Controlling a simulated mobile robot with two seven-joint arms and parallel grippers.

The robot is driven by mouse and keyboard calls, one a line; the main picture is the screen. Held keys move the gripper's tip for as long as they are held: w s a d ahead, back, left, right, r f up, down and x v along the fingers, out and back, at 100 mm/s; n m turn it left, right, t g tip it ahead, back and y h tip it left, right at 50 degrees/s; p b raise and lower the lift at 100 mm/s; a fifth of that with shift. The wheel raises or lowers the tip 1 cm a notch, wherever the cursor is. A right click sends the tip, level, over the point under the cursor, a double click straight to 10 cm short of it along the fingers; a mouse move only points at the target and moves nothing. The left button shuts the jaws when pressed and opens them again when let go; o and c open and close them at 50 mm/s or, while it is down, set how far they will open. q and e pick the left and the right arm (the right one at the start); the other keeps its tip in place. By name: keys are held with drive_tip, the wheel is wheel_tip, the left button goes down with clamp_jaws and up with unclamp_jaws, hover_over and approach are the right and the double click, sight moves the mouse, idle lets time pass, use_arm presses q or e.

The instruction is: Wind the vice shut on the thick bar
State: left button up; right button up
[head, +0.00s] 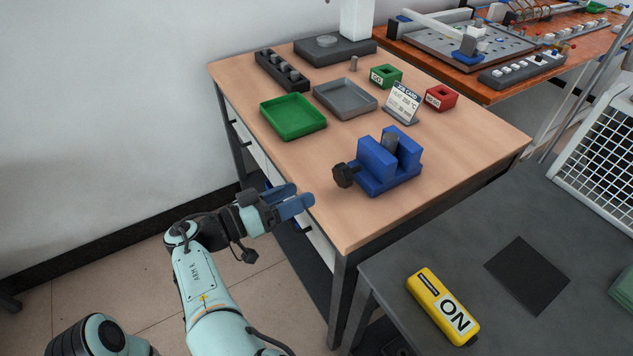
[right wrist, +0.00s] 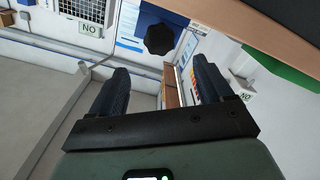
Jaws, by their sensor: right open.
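The blue vice (head: 378,164) stands on the wooden table. Its black hand knob (head: 344,175) is on the left side. A grey metal bar (head: 391,139) stands upright between the vice jaws; its lower part is hidden, and I cannot tell whether both jaws touch it. My right gripper (head: 302,196) is open and empty, off the table's front-left edge, left of the knob and apart from it. In the right wrist view the knob (right wrist: 160,39) shows ahead, beyond the open fingers (right wrist: 161,76). My left gripper is not in view.
The table's front-left edge (head: 310,221) lies between my right gripper and the vice. A green tray (head: 293,116), a grey tray (head: 345,97) and a job card (head: 403,103) stand behind. A yellow ON block (head: 442,306) lies on the dark table at front right.

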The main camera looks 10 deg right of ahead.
drive_tip(key=shift+v, duration=1.95)
